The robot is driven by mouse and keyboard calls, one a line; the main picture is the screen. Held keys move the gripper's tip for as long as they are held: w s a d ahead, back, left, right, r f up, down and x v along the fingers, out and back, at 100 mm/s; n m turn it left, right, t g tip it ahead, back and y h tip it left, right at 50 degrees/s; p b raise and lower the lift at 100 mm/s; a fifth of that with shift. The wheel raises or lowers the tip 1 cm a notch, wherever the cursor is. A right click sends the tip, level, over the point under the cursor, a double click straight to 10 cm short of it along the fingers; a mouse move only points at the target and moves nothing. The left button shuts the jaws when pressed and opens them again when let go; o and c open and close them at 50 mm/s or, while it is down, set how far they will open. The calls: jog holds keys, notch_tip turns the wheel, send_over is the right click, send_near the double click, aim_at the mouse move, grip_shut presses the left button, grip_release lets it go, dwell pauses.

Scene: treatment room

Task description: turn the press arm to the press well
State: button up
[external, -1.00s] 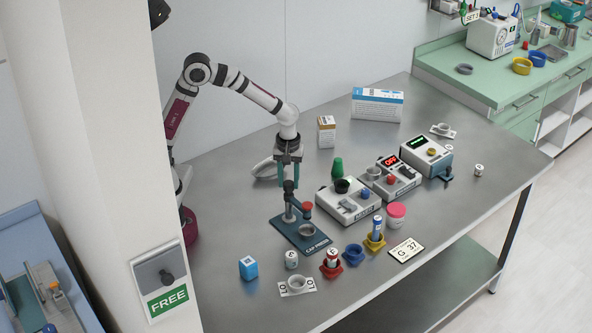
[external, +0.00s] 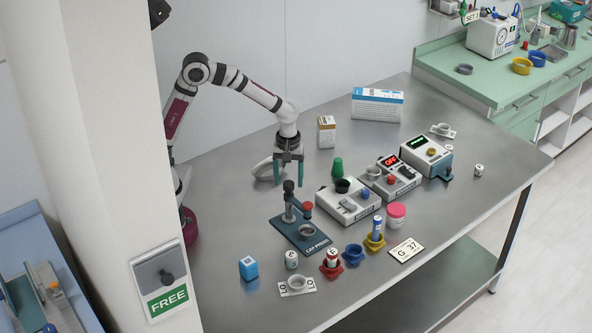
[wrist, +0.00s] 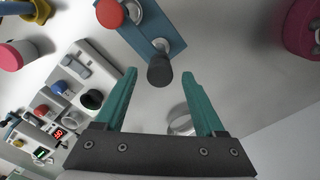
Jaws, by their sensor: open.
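The cap press has a blue base plate (external: 283,233), an upright dark post (external: 289,201) and a grey ring-shaped well (external: 306,231). A red knob (external: 307,206) marks its press arm, raised above the plate near the well. In the wrist view the red knob (wrist: 110,13) appears beside the well; I cannot tell whether it lines up exactly. My gripper (external: 288,183) hangs just above the post with its fingers spread. In the wrist view my open gripper (wrist: 159,75) has the dark post top (wrist: 160,70) showing between its teal fingers, with nothing gripped.
Right of the press stand a grey device (external: 348,205), a red-display device (external: 390,180) and a green cone (external: 337,167). In front are a blue cube (external: 248,267), vials in coloured holders and a pink-lidded jar (external: 396,214). A grey ring-like object (external: 262,170) lies behind my gripper.

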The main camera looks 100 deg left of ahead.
notch_tip(320, 180, up, 15)
jog(key=shift+r, duration=0.1)
jog(key=s+d+f+m, duration=0.2)
jog(key=s+m, duration=0.5)
jog(key=m, duration=0.1)
jog(key=s+d+f+m+y, duration=0.1)
jog(key=s+d+f+m, duration=0.1)
jog(key=s+m, duration=0.5)
jog(key=s+d+f+m, duration=0.3)
jog(key=s+f+m, duration=0.1)
jog(key=s+m, duration=0.4)
jog(key=shift+s+m+y, duration=0.3)
jog(key=shift+s+y, duration=0.05)
jog(key=shift+y, duration=0.05)
dwell(0.6)
